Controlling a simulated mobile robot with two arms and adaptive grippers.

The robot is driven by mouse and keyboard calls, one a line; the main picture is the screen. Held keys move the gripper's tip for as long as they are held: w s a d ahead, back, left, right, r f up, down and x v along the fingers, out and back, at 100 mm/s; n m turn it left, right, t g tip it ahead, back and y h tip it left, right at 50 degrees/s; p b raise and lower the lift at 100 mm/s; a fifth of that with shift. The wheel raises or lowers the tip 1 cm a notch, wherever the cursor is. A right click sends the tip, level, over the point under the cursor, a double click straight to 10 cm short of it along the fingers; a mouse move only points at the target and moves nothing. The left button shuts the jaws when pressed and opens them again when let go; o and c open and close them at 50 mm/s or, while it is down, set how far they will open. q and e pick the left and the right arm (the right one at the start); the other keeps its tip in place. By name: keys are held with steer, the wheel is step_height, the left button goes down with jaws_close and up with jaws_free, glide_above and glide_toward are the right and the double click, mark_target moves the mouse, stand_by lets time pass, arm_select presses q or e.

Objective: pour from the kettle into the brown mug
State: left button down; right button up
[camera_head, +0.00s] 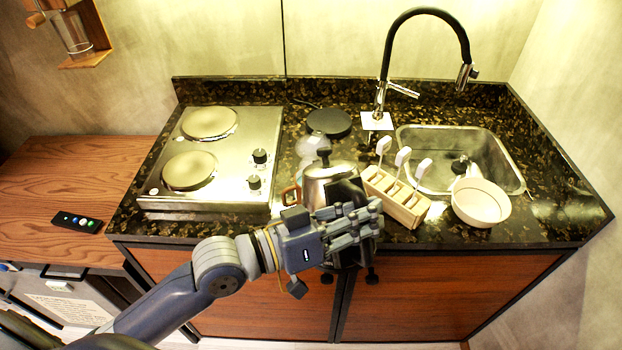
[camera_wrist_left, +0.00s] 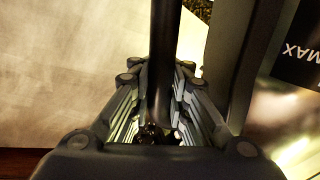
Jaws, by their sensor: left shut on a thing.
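The silver kettle (camera_head: 328,184) with a dark lid knob is at the counter's front edge, partly hidden by my left gripper. My left gripper (camera_head: 352,230) is shut on the kettle in front of it. In the left wrist view the kettle's black handle (camera_wrist_left: 162,75) runs between the fingers of my left gripper (camera_wrist_left: 158,115). A brown loop (camera_head: 291,196), which looks like the brown mug's handle, shows just left of the kettle; the rest of the mug is hidden. I cannot tell whether anything flows from the spout. My right gripper is not in view.
A two-plate hob (camera_head: 225,150) stands on the left. A round black base (camera_head: 329,123) and a clear glass item (camera_head: 310,147) are behind the kettle. A wooden rack (camera_head: 398,197) with white-handled items, a white bowl (camera_head: 481,203) and the sink (camera_head: 440,165) are on the right.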

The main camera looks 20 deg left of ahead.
mark_target(368, 265)
arm_select(q)
steer(key=s+d+f+m+b, duration=0.1)
steer(key=s+f+m+b, duration=0.1)
steer(key=f+m, duration=0.1)
steer(key=s+d+f+m+b, duration=0.1)
steer(key=f, duration=0.1)
steer(key=shift+s+d+f+m+b, duration=0.1)
steer(key=shift+d+f+m+b, duration=0.2)
steer(key=shift+b, duration=0.1)
steer(key=shift+s+d+f+m+b, duration=0.25)
steer(key=shift+f+m+b, duration=0.15)
steer(key=shift+f+m, duration=0.2)
